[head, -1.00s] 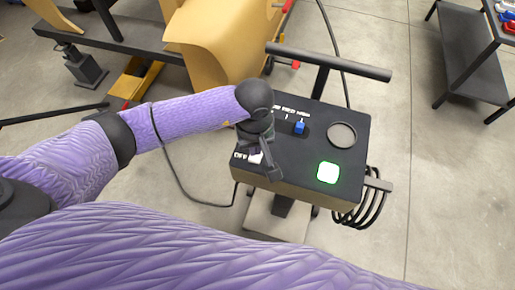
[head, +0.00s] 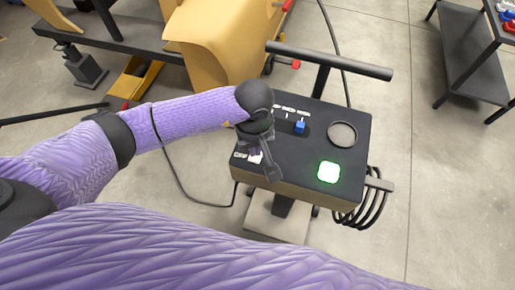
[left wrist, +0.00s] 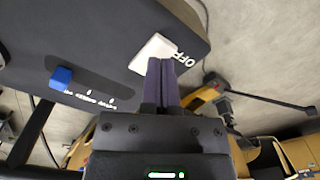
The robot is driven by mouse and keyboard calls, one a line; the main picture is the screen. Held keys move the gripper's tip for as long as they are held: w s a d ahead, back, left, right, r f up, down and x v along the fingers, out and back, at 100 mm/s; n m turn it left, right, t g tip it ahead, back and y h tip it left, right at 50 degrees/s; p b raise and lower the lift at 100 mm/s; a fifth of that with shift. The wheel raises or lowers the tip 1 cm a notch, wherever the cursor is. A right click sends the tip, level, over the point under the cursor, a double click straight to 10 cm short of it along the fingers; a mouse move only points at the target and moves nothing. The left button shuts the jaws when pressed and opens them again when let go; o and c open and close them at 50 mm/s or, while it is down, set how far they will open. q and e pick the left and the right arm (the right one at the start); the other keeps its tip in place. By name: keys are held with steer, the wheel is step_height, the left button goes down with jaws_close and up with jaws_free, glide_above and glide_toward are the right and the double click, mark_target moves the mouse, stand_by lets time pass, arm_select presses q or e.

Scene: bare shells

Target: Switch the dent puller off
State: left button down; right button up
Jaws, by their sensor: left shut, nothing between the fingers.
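The dent puller (head: 310,120) is a black-topped box on a wheeled stand. Its square green lamp (head: 329,172) is lit. A white switch (head: 256,158) sits at the panel's left front corner beside the OFF lettering, partly hidden by my gripper. In the left wrist view the white switch (left wrist: 152,52) shows with OFF printed by it. My left gripper (head: 270,170) is shut and empty. Its fingertips (left wrist: 162,66) overlap the switch's edge on the OFF side; I cannot tell for sure whether they touch it. My right gripper is not in view.
A blue knob (head: 299,127) and a round dial (head: 342,134) are on the panel. A black handle bar (head: 330,60) stands behind it. Coiled cable (head: 372,205) hangs at right. A yellow body shell (head: 210,45) stands behind left; a dark shelf (head: 470,65) stands far right.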

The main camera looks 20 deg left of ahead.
arm_select(q)
steer(key=shift+f+b, duration=0.9)
steer(key=shift+f, duration=0.1)
steer(key=shift+r, duration=0.1)
step_height(320, 180, up, 7)
steer(key=p, duration=0.5)
stand_by(0.5)
